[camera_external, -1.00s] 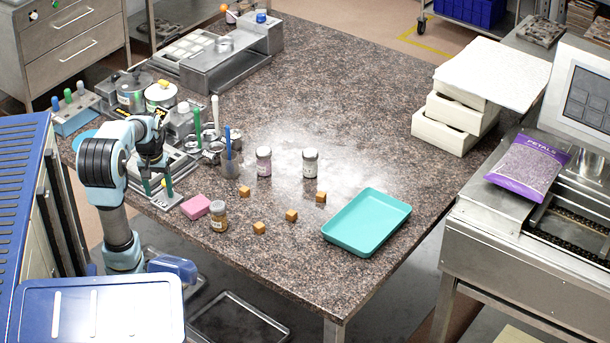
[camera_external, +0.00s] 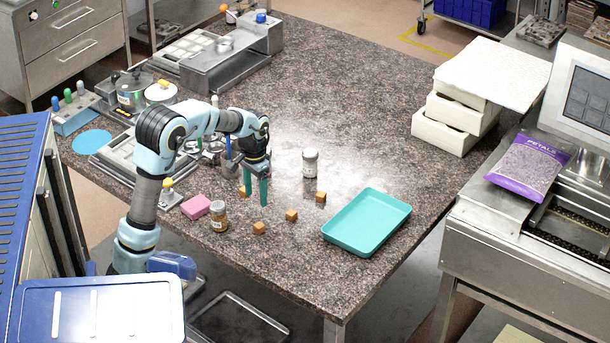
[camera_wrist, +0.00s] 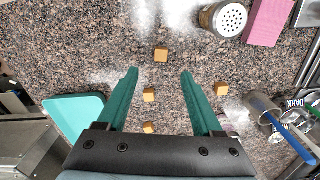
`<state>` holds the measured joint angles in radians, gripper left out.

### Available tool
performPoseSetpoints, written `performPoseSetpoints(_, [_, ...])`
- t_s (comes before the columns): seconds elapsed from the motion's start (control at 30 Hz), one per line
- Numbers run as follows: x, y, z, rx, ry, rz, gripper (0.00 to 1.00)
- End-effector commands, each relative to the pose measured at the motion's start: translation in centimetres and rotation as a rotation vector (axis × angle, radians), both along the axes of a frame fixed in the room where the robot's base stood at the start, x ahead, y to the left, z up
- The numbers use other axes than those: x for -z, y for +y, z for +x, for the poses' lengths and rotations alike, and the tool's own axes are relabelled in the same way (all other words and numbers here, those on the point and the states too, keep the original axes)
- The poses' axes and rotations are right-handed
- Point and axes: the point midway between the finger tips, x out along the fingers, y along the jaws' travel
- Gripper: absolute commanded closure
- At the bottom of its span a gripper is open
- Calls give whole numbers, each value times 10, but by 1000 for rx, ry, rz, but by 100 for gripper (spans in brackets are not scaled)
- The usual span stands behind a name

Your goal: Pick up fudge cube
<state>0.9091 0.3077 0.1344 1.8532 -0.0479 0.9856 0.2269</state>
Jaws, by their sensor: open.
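Several small golden-brown fudge cubes lie apart on the speckled worktop. In the external view one (camera_external: 259,227) is nearest the front edge, one (camera_external: 291,215) is to its right and one (camera_external: 321,196) is by the tray. In the wrist view, one cube (camera_wrist: 161,55) shows just beyond the fingertips, two (camera_wrist: 150,95) show between the teal fingers, and one (camera_wrist: 221,88) is right of them. My gripper (camera_external: 256,199) points down, open and empty, behind the front cube; it also shows in the wrist view (camera_wrist: 158,72). It hides most of one cube in the external view.
A teal tray (camera_external: 336,243) is to the right. A brown-filled jar (camera_external: 219,218) and a pink block (camera_external: 196,207) are to the left.

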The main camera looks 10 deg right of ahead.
Motion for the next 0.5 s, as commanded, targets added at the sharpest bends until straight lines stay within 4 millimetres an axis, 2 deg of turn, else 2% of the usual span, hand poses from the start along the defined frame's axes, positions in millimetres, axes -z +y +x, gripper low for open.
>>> performPoseSetpoints(0.3, [46, 0, 0, -2, 2, 2, 32])
performPoseSetpoints(0.5, [63, 0, 1, -2, 0, 0, 32])
